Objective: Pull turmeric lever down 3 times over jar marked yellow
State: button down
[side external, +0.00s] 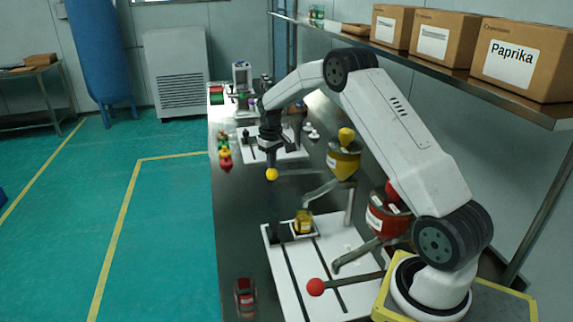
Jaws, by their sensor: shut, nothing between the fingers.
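A yellow funnel-shaped dispenser (344,162), which I take for the turmeric one, stands on a post at mid-bench. Its lever runs left to a yellow ball knob (271,174). My gripper (272,164) points down, shut and empty, right at the top of this knob; I cannot tell whether they touch. The lever looks roughly level. A jar with yellow on it (304,222) stands on a small carriage on the white rail plate (283,262), below and left of the dispenser, near its spout. The jar's contents are too small to make out.
A red dispenser (386,216) with a red-knobbed lever (316,287) stands nearer the camera. A dark red-capped jar (245,297) is at the front bench edge. Small coloured jars (225,156) line the left edge. A shelf with boxes (518,60) overhangs the right.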

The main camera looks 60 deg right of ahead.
jog(key=shift+f, duration=0.25)
